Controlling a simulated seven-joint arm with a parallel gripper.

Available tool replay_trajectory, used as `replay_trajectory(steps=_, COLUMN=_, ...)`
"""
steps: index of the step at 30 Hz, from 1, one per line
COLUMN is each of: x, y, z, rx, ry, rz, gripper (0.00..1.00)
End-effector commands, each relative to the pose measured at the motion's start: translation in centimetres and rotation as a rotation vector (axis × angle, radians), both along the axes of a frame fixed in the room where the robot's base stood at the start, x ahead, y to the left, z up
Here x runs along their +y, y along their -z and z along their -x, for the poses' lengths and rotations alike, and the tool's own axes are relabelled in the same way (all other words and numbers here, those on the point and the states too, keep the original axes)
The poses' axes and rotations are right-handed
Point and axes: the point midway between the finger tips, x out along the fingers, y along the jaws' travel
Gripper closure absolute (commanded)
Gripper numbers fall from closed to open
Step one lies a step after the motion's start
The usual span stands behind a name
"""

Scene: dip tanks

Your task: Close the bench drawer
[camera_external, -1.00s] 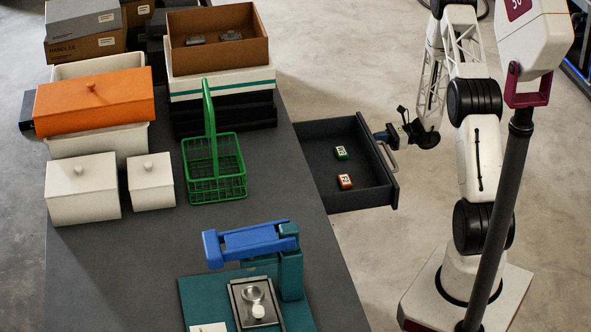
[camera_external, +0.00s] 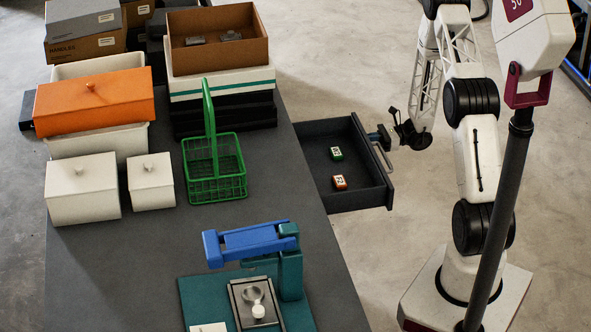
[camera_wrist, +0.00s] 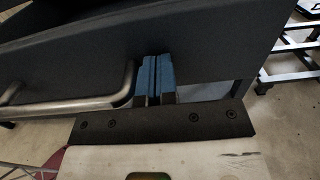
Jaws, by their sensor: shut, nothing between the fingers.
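The bench drawer (camera_external: 325,190) is dark grey and stands pulled out from the right side of the bench. It holds a green item (camera_external: 336,153) and an orange item (camera_external: 340,182). Its metal bar handle (camera_external: 382,158) is on the front face, and the handle also shows in the wrist view (camera_wrist: 75,107). My gripper (camera_external: 374,136) is at the far end of the drawer front, beside the handle. In the wrist view its blue fingers (camera_wrist: 155,75) are closed together, with their tips against or very close to the dark drawer front (camera_wrist: 215,45). Exact contact is hard to tell.
On the bench top (camera_external: 290,215) stand a green wire basket (camera_external: 230,170), white lidded tanks (camera_external: 82,190), an orange-lidded tank (camera_external: 95,105), a brown open box (camera_external: 218,50) and a blue-and-teal press (camera_external: 255,245). The floor right of the drawer is free up to my base.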

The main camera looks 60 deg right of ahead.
Motion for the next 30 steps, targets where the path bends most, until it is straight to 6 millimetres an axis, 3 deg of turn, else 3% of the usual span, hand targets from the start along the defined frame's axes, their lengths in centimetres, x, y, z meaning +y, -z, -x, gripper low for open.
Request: replay_trajectory(steps=30, x=15.4, y=0.0, z=-15.3, rx=-0.001, ry=-0.003, rz=0.001, gripper=1.00)
